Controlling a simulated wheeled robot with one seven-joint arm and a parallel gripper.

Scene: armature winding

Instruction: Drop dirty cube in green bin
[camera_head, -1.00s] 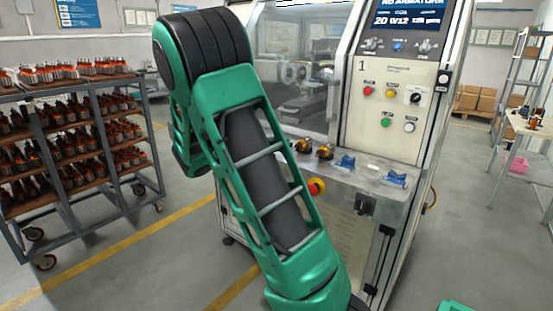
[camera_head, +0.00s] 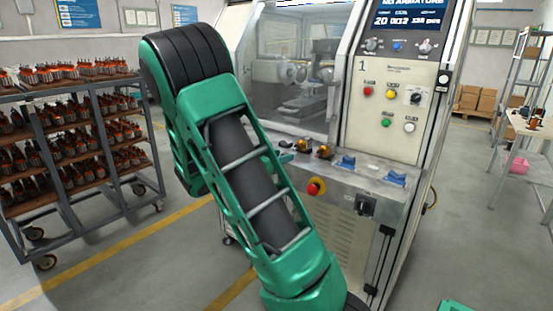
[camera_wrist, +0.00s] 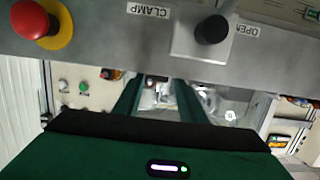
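No dirty cube can be made out in either view. A green edge (camera_head: 457,307) shows at the bottom right of the head view; it may be the green bin, but too little is in frame to tell. My gripper (camera_wrist: 157,85) shows in the wrist view with its two dark green fingers apart. A pale, blurred patch shows between them, and I see nothing clearly held.
The winding machine (camera_head: 425,130) stands close in front, with a red emergency knob (camera_head: 316,187) and blue holders (camera_head: 395,179) on its ledge. The knob also shows in the wrist view (camera_wrist: 30,19). A rack of armatures (camera_head: 78,145) stands left.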

